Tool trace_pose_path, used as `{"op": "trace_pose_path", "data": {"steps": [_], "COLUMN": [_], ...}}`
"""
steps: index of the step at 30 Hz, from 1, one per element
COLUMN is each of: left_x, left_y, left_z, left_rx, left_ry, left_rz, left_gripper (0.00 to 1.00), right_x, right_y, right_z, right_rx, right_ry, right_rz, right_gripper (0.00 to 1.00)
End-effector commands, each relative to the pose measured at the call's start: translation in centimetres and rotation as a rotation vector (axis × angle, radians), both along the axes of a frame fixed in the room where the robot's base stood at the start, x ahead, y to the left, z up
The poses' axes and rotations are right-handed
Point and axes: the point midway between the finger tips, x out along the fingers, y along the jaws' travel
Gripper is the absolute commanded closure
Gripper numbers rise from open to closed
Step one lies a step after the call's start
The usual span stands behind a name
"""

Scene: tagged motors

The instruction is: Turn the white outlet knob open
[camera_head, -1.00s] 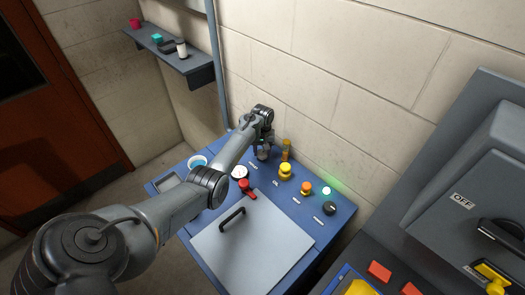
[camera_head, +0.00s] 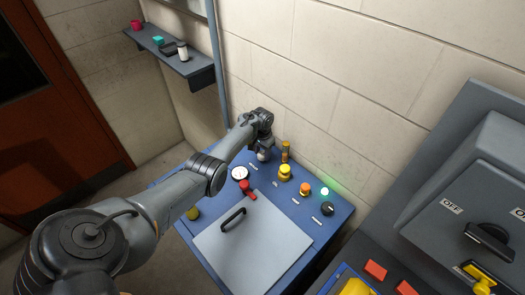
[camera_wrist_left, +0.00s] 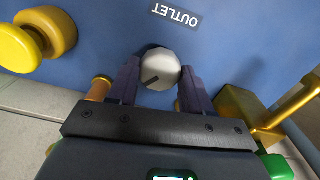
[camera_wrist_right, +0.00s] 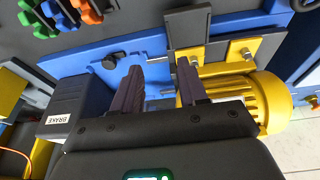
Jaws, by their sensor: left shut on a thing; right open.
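The white outlet knob (camera_wrist_left: 158,68) sits on the blue panel below the "OUTLET" label (camera_wrist_left: 176,15) in the left wrist view. It is round and pale, with a dark pointer line slanting toward the lower left. My left gripper (camera_wrist_left: 156,88) has its two fingers on either side of the knob and is shut on it. In the head view my left gripper (camera_head: 263,154) is at the back of the blue panel and mostly hides the knob. My right gripper (camera_wrist_right: 160,80) is open and empty, in front of a yellow motor (camera_wrist_right: 240,98).
The panel also carries a yellow knob (camera_head: 285,172), an orange knob (camera_head: 305,189), a black knob (camera_head: 327,209), a red-handled valve (camera_head: 247,188) and a white gauge (camera_head: 240,173). A brass fitting (camera_wrist_left: 245,115) is close beside the left gripper. A wall shelf (camera_head: 175,58) stands behind.

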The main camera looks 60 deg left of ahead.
Motion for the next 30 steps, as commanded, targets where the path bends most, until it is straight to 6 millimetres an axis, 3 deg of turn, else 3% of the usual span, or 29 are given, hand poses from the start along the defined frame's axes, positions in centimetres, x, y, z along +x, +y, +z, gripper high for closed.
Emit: {"op": "trace_pose_path", "data": {"steps": [18,30], "left_x": [0.0,0.0], "left_y": [0.1,0.0], "left_z": [-0.1,-0.1], "left_rx": [0.001,0.0], "left_ry": [0.0,0.0], "left_rz": [-0.579,-0.851], "left_gripper": [0.81,0.81], "right_x": [0.0,0.0], "right_y": [-0.2,-0.1], "right_z": [-0.2,-0.9], "right_rx": [-0.008,-0.003], "right_ry": [0.0,0.001], "right_rz": [0.006,0.001], "right_gripper": [0.57,0.57]}}
